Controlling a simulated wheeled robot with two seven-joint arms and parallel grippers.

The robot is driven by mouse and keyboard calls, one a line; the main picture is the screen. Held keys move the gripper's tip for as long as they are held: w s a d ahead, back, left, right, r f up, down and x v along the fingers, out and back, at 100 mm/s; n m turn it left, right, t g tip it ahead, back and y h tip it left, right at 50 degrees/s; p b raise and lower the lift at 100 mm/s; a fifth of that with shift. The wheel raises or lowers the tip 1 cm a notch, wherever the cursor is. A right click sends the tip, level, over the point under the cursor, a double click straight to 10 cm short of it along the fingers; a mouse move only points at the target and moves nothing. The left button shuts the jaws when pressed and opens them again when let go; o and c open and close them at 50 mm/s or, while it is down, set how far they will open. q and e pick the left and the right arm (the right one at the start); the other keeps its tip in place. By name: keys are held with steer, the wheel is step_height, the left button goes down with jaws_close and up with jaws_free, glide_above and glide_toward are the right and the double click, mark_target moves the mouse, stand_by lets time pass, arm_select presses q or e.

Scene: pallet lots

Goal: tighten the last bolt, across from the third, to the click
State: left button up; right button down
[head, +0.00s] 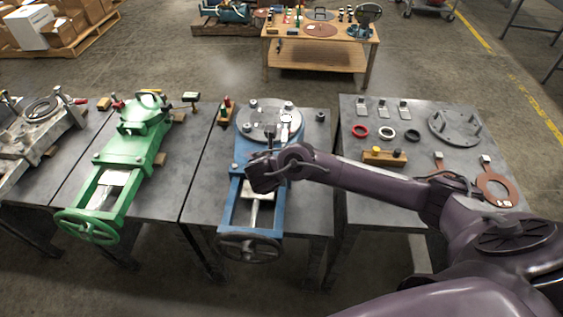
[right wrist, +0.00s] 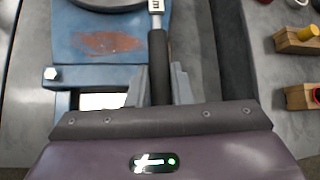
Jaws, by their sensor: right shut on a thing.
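The blue valve (head: 238,178) lies on the middle table with a round grey flange plate (head: 262,117) at its far end. Bolt heads stand on the plate, one at the back left (head: 253,103) and one at the back right (head: 288,105). My right gripper (head: 265,158) is over the valve body, shut on the dark handle of a wrench (right wrist: 158,65). The handle points away toward the plate in the right wrist view, with a white marked part at the top edge. The wrench's far end is out of that view, and I cannot tell whether it sits on a bolt. My left gripper is not in view.
A green valve (head: 130,150) lies to the left. The right table holds a grey flange with studs (head: 457,127), several rings, a wooden block (head: 384,157) and copper-coloured ring tags. A dark nut-like part (head: 320,117) stands right of the plate. A wooden bench (head: 318,60) stands behind.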

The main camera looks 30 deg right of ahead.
stand_by(0.4)
steer(key=shift+f+b, duration=0.95)
steer(key=shift+f, duration=0.1)
steer(key=shift+w+a, duration=0.1)
steer(key=shift+w+a+m+h+p, duration=0.3)
steer(key=shift+w+a+m+p, duration=0.1)
steer(key=shift+a+m, duration=0.15)
steer(key=shift+a+g, duration=0.1)
steer(key=shift+g, duration=0.2)
steer(key=shift+w+a+m+g+h, duration=0.3)
steer(key=shift+w+a+m+h, duration=0.1)
steer(key=shift+w+a+m, duration=0.25)
steer(key=shift+a, duration=0.1)
stand_by(0.5)
